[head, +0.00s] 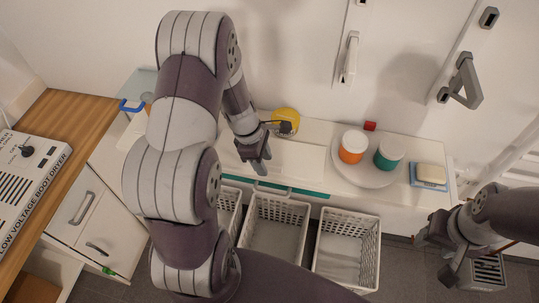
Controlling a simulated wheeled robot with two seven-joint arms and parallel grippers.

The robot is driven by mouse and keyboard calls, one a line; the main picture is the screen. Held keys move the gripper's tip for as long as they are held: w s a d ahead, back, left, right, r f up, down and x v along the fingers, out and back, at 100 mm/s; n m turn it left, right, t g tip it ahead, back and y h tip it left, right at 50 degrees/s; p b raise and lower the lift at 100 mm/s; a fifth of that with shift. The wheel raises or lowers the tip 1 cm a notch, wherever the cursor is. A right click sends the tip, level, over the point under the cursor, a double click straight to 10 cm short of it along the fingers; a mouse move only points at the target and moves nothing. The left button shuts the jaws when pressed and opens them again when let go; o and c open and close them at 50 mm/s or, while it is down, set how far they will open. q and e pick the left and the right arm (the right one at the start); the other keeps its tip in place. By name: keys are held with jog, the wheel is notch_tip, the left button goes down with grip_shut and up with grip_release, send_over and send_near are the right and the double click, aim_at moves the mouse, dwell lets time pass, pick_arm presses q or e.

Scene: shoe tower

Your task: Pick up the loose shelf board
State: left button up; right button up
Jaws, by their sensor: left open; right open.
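A flat white board (296,160), which looks like the loose shelf board, lies on the white counter. Its left part is behind my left gripper, and its outline blends into the counter. My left gripper (256,161) is open and points down over the board's left part. I cannot tell whether it touches the board. My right gripper (435,262) is open and empty at the lower right, away from the board and in front of the counter.
White baskets (346,253) stand below the counter. A round tray (362,174) holds an orange-white jar (352,147) and a green-white jar (390,152). A soap-like block (430,174) is further right. A yellow round item (286,117) sits behind my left gripper. A boot dryer (30,185) is at left.

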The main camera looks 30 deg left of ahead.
pick_arm(q)
jog(key=shift+w+d+f, duration=0.1)
jog(key=shift+f, duration=0.4)
jog(key=shift+w, duration=0.1)
jog(key=c, duration=0.8)
grip_shut()
notch_tip(320, 180, up, 18)
jog(key=p, duration=0.1)
